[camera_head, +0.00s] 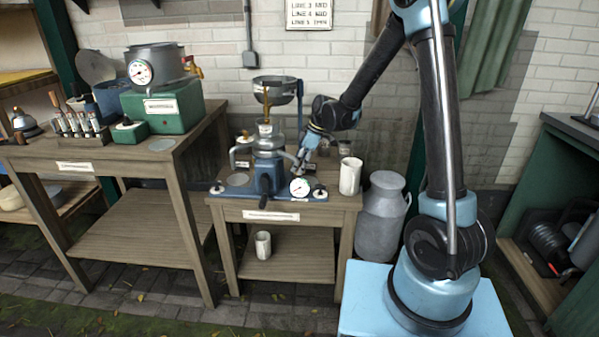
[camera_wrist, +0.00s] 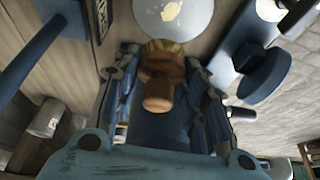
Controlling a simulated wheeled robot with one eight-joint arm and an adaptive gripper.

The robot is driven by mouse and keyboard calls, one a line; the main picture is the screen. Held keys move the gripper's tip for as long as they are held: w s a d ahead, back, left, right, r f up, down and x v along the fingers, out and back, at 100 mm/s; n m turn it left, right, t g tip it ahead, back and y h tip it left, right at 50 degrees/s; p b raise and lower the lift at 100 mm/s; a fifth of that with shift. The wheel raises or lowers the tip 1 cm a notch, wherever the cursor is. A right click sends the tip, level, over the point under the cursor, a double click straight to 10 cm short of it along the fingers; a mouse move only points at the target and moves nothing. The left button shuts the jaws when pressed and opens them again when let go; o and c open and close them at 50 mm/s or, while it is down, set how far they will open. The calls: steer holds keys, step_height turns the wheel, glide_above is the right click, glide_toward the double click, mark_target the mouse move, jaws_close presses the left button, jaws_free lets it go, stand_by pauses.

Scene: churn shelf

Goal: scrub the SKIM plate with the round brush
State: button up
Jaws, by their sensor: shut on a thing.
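My gripper (camera_wrist: 158,72) is shut on the round brush (camera_wrist: 159,92), which has a brown wooden handle and pale yellow bristles. A pale round plate (camera_wrist: 192,24) with a cream-coloured patch lies just beyond the bristles in the wrist view. I cannot tell whether bristles and plate touch. A dark label (camera_wrist: 105,14) with unreadable writing is beside the plate. In the head view my gripper (camera_head: 303,157) is low over the middle table, right of the blue separator (camera_head: 268,142). The brush and this plate cannot be made out there.
The middle table (camera_head: 330,206) also carries a pressure gauge (camera_head: 299,187) and a white cup (camera_head: 350,175). A milk can (camera_head: 382,212) stands right of it.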

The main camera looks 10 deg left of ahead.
steer(key=shift+r, duration=1.9)
